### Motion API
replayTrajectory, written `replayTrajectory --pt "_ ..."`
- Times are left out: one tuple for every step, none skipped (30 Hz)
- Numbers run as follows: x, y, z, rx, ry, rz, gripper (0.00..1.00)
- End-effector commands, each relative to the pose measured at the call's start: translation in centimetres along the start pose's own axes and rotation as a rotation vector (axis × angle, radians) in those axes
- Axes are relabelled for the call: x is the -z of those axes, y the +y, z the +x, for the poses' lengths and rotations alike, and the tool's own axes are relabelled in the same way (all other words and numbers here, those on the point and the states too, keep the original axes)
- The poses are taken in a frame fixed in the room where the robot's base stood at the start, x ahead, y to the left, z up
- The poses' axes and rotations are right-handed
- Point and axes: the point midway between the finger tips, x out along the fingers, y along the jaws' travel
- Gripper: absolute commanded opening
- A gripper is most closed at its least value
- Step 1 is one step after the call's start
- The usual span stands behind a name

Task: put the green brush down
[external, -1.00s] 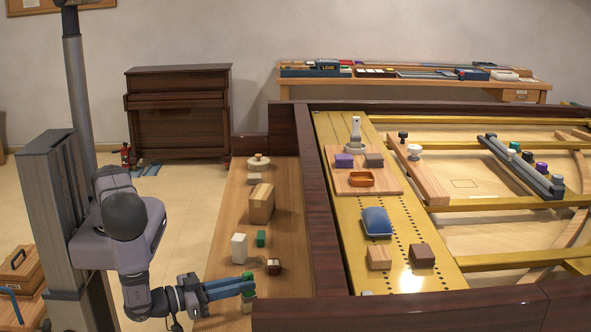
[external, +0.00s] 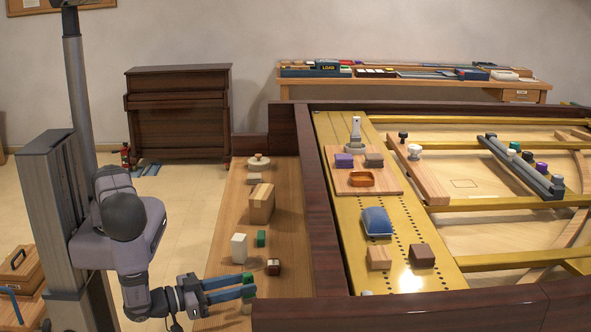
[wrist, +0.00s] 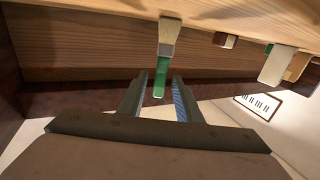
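The wrist view shows my gripper (wrist: 159,80) with gaps between the green part and both fingers.
The wooden shelf (external: 218,290) also carries a white block (external: 239,247), a small green block (external: 261,239), a dark red and white block (external: 273,267) and a larger wooden block (external: 262,203). A dark piano rim (external: 322,230) borders the shelf on the right.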

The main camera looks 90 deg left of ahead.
Motion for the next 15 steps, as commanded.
replayTrajectory --pt "-0.1 0.1 -0.3 -0.004 0.000 0.001 0.31" --pt "-0.1 0.2 -0.5 -0.006 0.000 0.001 0.31" --pt "-0.1 0.2 -0.8 -0.005 0.000 0.001 0.31" --pt "-0.1 0.2 -1.0 -0.006 0.000 0.001 0.31" --pt "-0.1 0.2 -1.3 -0.007 -0.001 0.001 0.31" --pt "-0.1 0.2 -1.7 -0.006 0.000 0.001 0.31" --pt "-0.1 0.2 -2.0 -0.008 0.000 0.000 0.31" --pt "-0.1 0.2 -2.3 -0.007 0.000 0.000 0.31" --pt "-0.2 0.2 -2.8 -0.008 -0.001 -0.001 0.31" --pt "-0.2 0.2 -3.2 -0.009 -0.001 -0.001 0.31" --pt "-0.1 0.2 -3.6 -0.008 0.000 -0.001 0.31" --pt "-0.1 0.3 -4.1 -0.009 0.000 0.000 0.31" --pt "-0.1 0.2 -4.5 -0.009 0.000 0.000 0.31" --pt "-0.1 0.2 -4.9 -0.009 0.000 0.000 0.31" --pt "-0.1 0.2 -5.4 -0.009 0.000 -0.001 0.31"
